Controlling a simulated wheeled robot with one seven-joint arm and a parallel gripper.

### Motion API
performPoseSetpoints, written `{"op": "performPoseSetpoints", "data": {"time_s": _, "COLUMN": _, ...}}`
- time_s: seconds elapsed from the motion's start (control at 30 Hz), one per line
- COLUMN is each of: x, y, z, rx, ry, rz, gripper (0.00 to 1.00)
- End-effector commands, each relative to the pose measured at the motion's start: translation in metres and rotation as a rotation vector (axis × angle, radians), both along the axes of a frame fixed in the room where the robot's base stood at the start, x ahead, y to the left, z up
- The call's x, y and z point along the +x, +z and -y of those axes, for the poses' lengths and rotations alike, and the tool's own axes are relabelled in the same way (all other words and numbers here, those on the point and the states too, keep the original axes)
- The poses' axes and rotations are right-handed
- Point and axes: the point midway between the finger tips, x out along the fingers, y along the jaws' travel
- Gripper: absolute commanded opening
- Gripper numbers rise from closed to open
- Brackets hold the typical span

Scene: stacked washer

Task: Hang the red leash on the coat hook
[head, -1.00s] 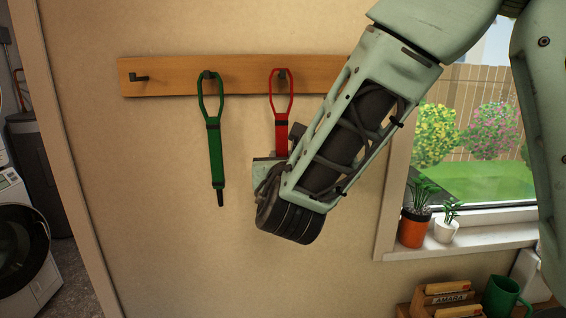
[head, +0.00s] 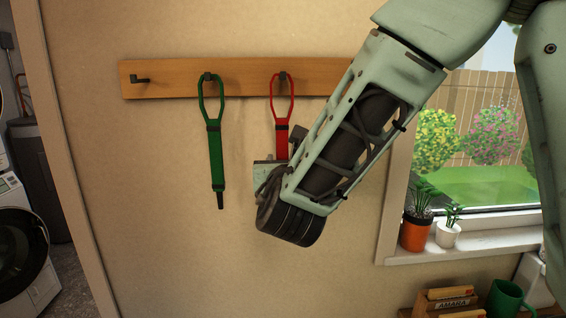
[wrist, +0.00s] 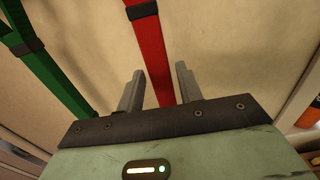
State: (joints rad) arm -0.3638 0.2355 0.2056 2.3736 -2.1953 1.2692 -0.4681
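The red leash (head: 282,140) hangs straight down on the wall, its loop around the third visible coat hook (head: 283,76) from the left. Its lower part is hidden behind my arm in the head view. My gripper (wrist: 160,80) is open in the wrist view, with one finger on each side of the red strap (wrist: 149,50). Small gaps show between the strap and the fingers. In the head view, my gripper (head: 268,170) is mostly hidden by my wrist, low on the leash.
A green leash (head: 215,150) hangs on the hook to the left. The leftmost hook (head: 140,79) on the wooden board (head: 175,83) is empty. A windowsill (head: 470,244) with potted plants and a green mug (head: 507,298) are at the right. The wall below the leashes is clear.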

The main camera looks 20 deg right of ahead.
Motion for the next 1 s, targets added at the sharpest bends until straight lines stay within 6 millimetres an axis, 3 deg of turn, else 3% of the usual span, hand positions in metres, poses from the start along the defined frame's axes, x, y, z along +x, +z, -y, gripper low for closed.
{"op": "performPoseSetpoints", "data": {"time_s": 0.33, "x": -0.001, "y": -0.001, "z": -0.001, "rx": 0.0, "ry": 0.0, "rz": -0.001, "gripper": 0.48}}
{"op": "performPoseSetpoints", "data": {"time_s": 0.47, "x": -0.011, "y": -0.002, "z": -0.005, "rx": 0.0, "ry": 0.003, "rz": 0.0, "gripper": 0.48}}
{"op": "performPoseSetpoints", "data": {"time_s": 1.0, "x": -0.123, "y": -0.002, "z": -0.042, "rx": 0.002, "ry": 0.006, "rz": 0.004, "gripper": 0.48}}
